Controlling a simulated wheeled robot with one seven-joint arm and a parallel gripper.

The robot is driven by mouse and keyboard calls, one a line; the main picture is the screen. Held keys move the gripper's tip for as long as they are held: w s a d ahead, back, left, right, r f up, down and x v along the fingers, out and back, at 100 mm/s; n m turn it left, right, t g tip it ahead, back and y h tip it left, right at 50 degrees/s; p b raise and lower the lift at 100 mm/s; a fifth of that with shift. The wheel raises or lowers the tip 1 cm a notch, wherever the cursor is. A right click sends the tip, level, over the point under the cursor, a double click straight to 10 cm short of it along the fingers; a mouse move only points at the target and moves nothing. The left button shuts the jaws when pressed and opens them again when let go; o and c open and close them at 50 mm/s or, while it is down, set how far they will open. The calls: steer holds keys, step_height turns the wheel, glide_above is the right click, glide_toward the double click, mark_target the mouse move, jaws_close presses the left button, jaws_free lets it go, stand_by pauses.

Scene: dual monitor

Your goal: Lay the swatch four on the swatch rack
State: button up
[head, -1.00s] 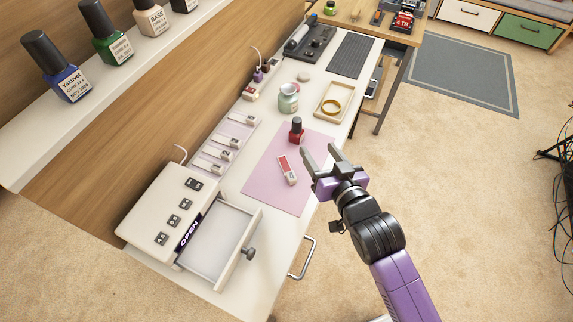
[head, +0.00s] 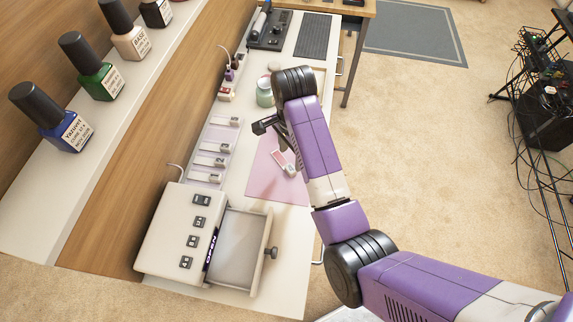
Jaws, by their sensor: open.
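A white swatch (head: 288,168) with a red painted part lies on the pink mat (head: 268,187); I cannot read its number, and my arm stands close to its right side in the picture. The pale lilac swatch rack (head: 231,137) lies left of the mat, with several white labelled swatches (head: 211,161) in a row on it. My gripper (head: 264,125) is open, seen side-on above the desk between the rack and the mat. My wrist and forearm hide part of it and the right part of the mat.
A white drawer unit (head: 186,237) stands at the near end with its drawer (head: 240,249) pulled open. A green jar (head: 265,93) stands behind my gripper. Large polish bottles (head: 96,68) stand on the upper shelf at left. The red bottle and the ring tray are mostly hidden.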

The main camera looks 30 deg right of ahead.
mark_target(291, 169)
steer(key=shift+w+f+p, duration=0.1)
steer(key=shift+f+p, duration=0.3)
steer(key=shift+f, duration=3.45)
jaws_close()
